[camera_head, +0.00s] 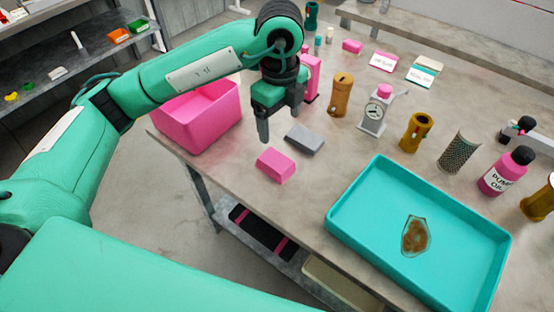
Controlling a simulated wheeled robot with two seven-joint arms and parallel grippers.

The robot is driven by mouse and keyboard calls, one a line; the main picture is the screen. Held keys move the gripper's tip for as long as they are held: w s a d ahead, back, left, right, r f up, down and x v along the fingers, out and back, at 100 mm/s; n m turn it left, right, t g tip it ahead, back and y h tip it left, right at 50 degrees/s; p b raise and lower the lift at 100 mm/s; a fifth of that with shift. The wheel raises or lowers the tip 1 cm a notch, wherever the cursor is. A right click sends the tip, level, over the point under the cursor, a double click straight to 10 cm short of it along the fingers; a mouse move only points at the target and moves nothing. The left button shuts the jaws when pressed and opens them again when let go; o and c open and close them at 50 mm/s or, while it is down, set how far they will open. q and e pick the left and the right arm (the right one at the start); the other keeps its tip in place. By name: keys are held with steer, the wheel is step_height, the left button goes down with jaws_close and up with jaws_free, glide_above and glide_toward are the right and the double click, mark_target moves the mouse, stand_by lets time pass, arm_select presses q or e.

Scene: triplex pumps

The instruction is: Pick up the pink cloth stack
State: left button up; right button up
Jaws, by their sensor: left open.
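The pink cloth stack (275,165) is a small pink block lying on the table near its front left edge. A similar grey stack (305,138) lies just behind it to the right. My left gripper (278,122) points down above the table, behind the pink stack and apart from it. Its jaws are open with nothing seen between them. My right gripper is not in view.
A pink bin (200,118) stands left of the gripper. A teal tray (345,222) holding a brown-stained piece (415,236) fills the front right.

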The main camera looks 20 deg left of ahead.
arm_select(q)
glide_above(277, 162)
steer(key=f, duration=0.8)
steer(key=shift+w+d+f, duration=0.1)
steer(key=shift+w+f, duration=0.1)
steer(key=shift+w, duration=0.2)
steer(key=f, duration=0.4)
steer(key=shift+s+f+p, duration=0.15)
steer(key=shift+s+p, duration=0.2)
steer(key=shift+f, duration=0.45)
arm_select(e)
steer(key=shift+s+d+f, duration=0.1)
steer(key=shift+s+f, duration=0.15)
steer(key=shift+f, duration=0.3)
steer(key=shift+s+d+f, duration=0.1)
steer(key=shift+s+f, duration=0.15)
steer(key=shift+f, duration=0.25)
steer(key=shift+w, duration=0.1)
arm_select(q)
steer(key=c, duration=1.1)
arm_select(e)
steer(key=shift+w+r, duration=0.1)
